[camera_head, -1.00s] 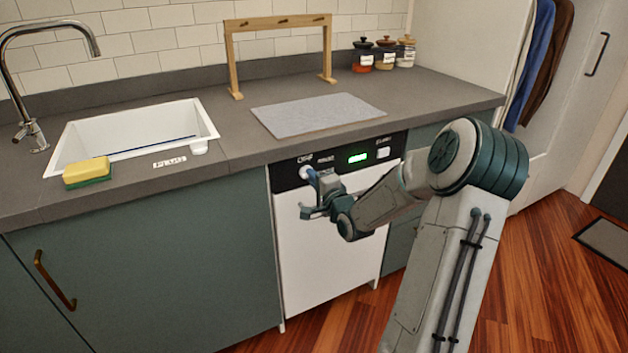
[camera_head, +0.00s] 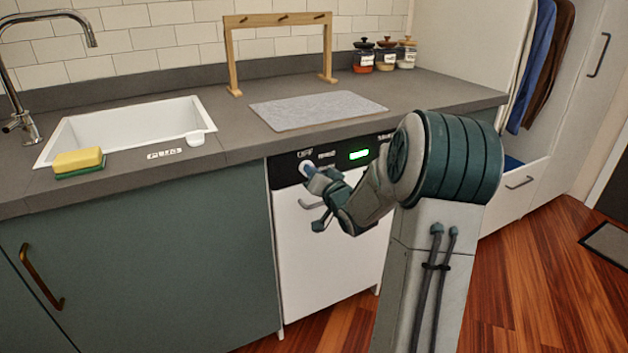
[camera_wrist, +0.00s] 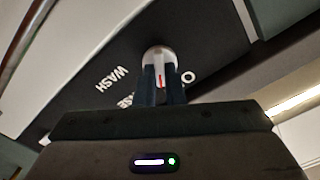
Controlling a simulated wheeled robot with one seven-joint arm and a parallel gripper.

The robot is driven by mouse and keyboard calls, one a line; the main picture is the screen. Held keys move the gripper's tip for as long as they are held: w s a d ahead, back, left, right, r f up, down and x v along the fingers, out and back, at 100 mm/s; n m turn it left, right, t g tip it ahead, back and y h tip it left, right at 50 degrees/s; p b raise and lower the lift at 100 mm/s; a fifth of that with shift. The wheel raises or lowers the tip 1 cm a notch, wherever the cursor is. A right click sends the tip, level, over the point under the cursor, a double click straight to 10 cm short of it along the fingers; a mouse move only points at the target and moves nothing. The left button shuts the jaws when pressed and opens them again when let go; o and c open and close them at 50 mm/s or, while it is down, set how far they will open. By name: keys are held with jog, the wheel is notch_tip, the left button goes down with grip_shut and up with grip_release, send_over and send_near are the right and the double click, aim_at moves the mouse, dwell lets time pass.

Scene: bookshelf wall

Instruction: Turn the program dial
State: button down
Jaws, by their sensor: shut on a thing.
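The program dial (camera_head: 304,168) is a round white knob on the black control strip of the white dishwasher (camera_head: 305,260). My gripper (camera_head: 313,177) reaches it from the front and right. In the wrist view the dial (camera_wrist: 158,54) sits between my two dark fingertips (camera_wrist: 163,84), and the gripper is shut on it. A red mark shows on the dial between the fingers. The word WASH (camera_wrist: 113,80) is printed to its left, and lettering partly hidden by my gripper lies below and to the right. A green display (camera_head: 359,154) is lit on the strip.
The grey counter (camera_head: 225,125) overhangs just above the dial. A dishwasher handle (camera_head: 312,204) lies just below my gripper. A sponge (camera_head: 79,161), sink (camera_head: 130,125) and grey mat (camera_head: 318,110) are above on the counter. Wooden floor is open at right.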

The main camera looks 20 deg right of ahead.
jog(key=n+b, duration=0.2)
jog(key=n, duration=0.1)
jog(key=shift+a+f+n+b, duration=0.1)
jog(key=shift+f+n+b, duration=0.05)
jog(key=shift+n+b, duration=1.3)
jog(key=shift+n, duration=0.35)
jog(key=c, duration=1.5)
grip_release()
jog(key=s+p, duration=0.1)
jog(key=s, duration=0.8)
jog(key=s+p, duration=0.1)
jog(key=s, duration=0.4)
jog(key=shift+d+p, duration=0.25)
jog(key=shift+p, duration=0.05)
